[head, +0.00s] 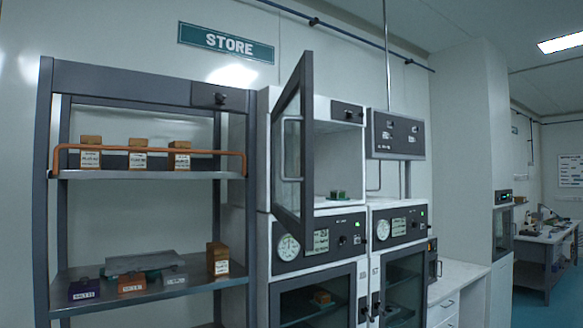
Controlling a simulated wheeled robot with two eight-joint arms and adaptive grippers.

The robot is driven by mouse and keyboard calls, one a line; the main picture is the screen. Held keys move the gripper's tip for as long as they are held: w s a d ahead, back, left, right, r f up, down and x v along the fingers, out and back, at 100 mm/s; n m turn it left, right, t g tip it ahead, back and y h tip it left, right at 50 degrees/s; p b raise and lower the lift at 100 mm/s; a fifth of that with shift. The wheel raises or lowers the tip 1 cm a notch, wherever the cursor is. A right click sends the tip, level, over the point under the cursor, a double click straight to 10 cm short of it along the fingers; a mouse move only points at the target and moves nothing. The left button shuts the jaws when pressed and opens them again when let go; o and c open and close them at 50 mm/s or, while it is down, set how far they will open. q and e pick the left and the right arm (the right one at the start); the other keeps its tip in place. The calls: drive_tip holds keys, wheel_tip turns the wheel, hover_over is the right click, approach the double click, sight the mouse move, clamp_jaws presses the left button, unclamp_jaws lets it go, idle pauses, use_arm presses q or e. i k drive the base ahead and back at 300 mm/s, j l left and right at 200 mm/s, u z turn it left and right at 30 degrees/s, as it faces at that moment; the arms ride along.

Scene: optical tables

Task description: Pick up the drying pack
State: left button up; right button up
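A white cabinet (339,155) in the middle of the head view has its upper glass door (291,145) swung open toward me. A small green block-like item (338,195) lies on the floor of that open compartment; it may be the drying pack, but no label on it can be read. Neither of my grippers shows in the head view.
A dark-framed shelf (150,174) at left holds several labelled wooden blocks behind an orange rail (220,152). Its lower shelf (75,272) holds small labelled boxes and a grey tray-like item (145,262). The open door juts out in front. A white counter (458,275) stands at right.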

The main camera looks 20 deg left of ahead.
sight(333, 194)
drive_tip(key=u, duration=0.3)
drive_tip(key=i+l+u, duration=0.25)
drive_tip(key=i+u, duration=0.15)
drive_tip(key=i+l+u, duration=0.35)
